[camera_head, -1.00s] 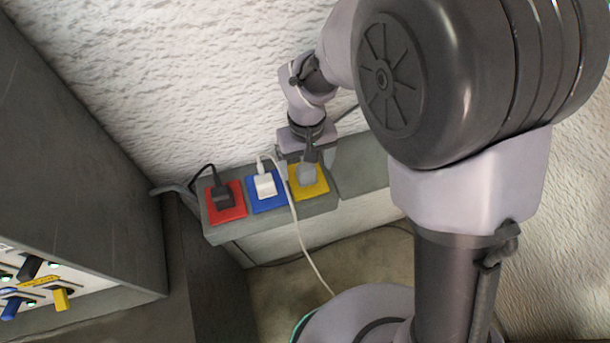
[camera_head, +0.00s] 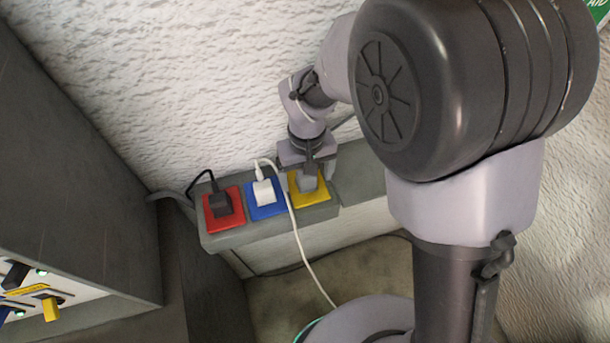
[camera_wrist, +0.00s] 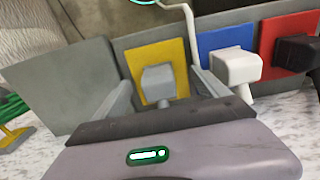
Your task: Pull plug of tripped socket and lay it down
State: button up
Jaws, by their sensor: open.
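Three colored sockets sit in a row on the grey trunking: a red socket (camera_head: 238,222) with a black plug (camera_head: 219,203), a blue socket (camera_head: 252,210) with a white plug (camera_head: 264,190), and a yellow socket (camera_head: 320,198) with a grey plug (camera_head: 308,181). My gripper (camera_head: 308,168) is at the yellow socket. In the wrist view my open gripper (camera_wrist: 160,84) has one finger on each side of the grey plug (camera_wrist: 158,83), with gaps visible. The grey plug is seated against the yellow plate (camera_wrist: 143,59). The wrist view also shows the white plug (camera_wrist: 236,67) and black plug (camera_wrist: 296,52) to the right.
A panel (camera_head: 85,292) at lower left carries a black lever (camera_head: 16,275), a yellow lever (camera_head: 50,308) and a partly cut-off blue one, with small green lights. A white cable (camera_head: 300,240) hangs down in front of the trunking. Bare trunking (camera_head: 358,178) lies right of the yellow socket.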

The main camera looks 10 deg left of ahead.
grip_shut()
dwell(0.3)
jog(key=shift+r, duration=0.2)
jog(key=shift+r+p, duration=2.4)
jog(key=shift+r, duration=0.45)
